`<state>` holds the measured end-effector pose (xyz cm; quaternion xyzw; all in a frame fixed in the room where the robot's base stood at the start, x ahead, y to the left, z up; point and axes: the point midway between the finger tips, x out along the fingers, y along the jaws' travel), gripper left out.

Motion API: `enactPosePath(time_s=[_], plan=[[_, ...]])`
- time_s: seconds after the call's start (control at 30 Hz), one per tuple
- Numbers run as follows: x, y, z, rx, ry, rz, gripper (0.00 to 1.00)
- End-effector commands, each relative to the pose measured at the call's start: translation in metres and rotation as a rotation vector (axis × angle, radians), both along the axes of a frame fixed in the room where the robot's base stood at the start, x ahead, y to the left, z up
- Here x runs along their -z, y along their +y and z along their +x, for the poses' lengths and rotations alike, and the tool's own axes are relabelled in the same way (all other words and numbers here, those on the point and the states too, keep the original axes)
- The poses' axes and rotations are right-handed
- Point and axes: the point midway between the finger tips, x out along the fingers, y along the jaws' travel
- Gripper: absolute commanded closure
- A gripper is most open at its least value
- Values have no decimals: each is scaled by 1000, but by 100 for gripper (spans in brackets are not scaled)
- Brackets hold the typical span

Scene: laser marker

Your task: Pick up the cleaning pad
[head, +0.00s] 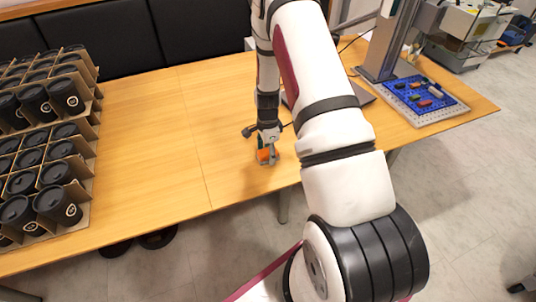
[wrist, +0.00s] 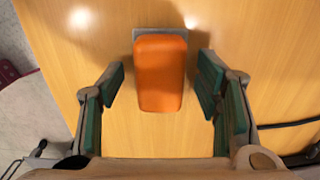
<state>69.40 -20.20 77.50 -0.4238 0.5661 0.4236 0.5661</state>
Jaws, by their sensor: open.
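The cleaning pad (wrist: 160,75) is an orange block with a grey strip at its far end. In the wrist view it lies between the two green-lined fingers of my gripper (wrist: 162,90), with a gap on both sides. In the head view the cleaning pad (head: 264,155) shows as a small orange patch on the wooden table, partly hidden by my gripper (head: 267,157). My gripper is open, points down over the pad and does not hold it.
The wooden table (head: 150,125) is bare around the pad. Cardboard trays of black cups (head: 40,150) stand at the left. A blue mat (head: 422,100) with small coloured items lies at the right beside a grey stand (head: 380,50). A dark cable (wrist: 290,124) lies right of my gripper.

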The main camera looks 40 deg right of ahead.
Motion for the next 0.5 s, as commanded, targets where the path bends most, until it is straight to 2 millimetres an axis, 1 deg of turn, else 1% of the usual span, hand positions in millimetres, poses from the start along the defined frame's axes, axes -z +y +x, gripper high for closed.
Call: enactPosePath(time_s=[0.17, 0.2, 0.27, 0.3, 0.4, 0.5], plan=[[0, 0, 0, 0, 0, 0, 42], [0, 0, 0, 0, 0, 0, 51], [0, 0, 0, 0, 0, 0, 64], [0, 0, 0, 0, 0, 0, 73], [0, 0, 0, 0, 0, 0, 93], [0, 0, 0, 0, 1, 0, 93]])
